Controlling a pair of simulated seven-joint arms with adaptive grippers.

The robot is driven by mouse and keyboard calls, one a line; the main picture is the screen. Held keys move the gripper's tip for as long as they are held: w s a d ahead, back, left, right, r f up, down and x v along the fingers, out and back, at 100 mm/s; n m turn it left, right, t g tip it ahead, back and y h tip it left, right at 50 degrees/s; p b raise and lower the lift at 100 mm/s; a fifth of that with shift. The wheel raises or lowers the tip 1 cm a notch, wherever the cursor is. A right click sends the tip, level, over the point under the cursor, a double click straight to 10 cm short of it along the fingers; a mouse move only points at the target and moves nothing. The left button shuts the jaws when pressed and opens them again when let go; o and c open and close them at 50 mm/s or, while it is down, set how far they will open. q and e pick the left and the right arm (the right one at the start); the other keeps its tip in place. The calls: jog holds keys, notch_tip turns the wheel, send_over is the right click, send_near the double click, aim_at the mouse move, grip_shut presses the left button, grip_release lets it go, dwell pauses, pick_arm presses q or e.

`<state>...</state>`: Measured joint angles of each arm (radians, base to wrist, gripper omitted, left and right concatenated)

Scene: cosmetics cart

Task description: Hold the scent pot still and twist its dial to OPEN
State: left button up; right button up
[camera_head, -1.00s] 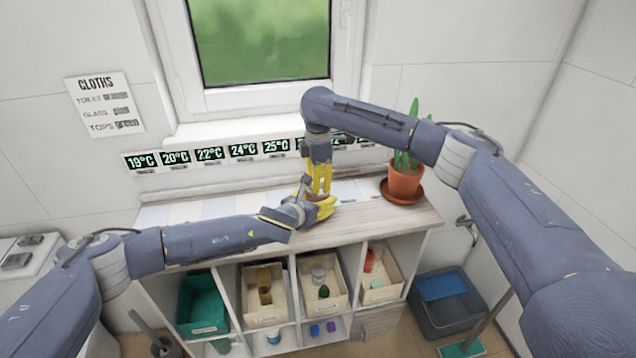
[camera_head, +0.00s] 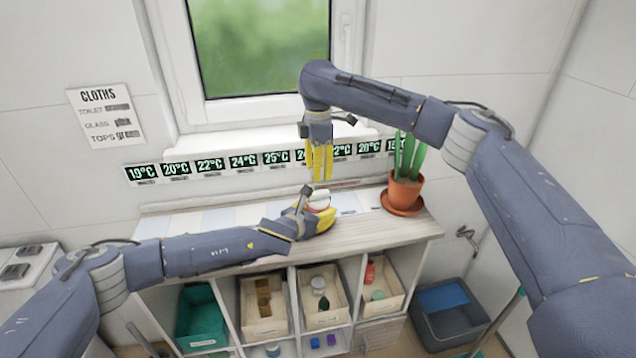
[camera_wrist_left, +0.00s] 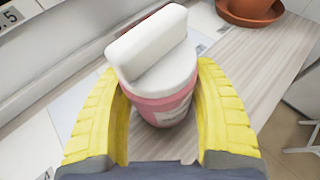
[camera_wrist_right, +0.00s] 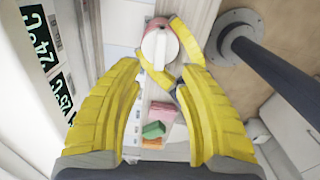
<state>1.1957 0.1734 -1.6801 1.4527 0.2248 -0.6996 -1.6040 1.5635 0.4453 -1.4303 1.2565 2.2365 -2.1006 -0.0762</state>
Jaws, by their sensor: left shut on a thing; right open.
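The scent pot (camera_wrist_left: 165,105) is pink with a white top and a raised white bar dial (camera_wrist_left: 147,42). It stands on the wooden cart top, and in the head view only its white top (camera_head: 319,197) shows clearly. My left gripper (camera_head: 326,217) is shut around the pot's body, with a yellow finger on each side. My right gripper (camera_head: 319,175) is open and empty, pointing down above the pot and apart from it. In the right wrist view the dial (camera_wrist_right: 160,50) lies just beyond the open fingertips. I cannot read any OPEN mark.
A potted cactus (camera_head: 405,190) stands on a saucer at the cart's right end. A temperature strip (camera_head: 210,155) runs along the wall behind. Cubbies with bins (camera_head: 265,325) are below the cart top.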

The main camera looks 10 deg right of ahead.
aim_at(318, 192)
jog(key=shift+r, duration=1.7)
pick_arm(q)
jog(key=o, duration=1.6)
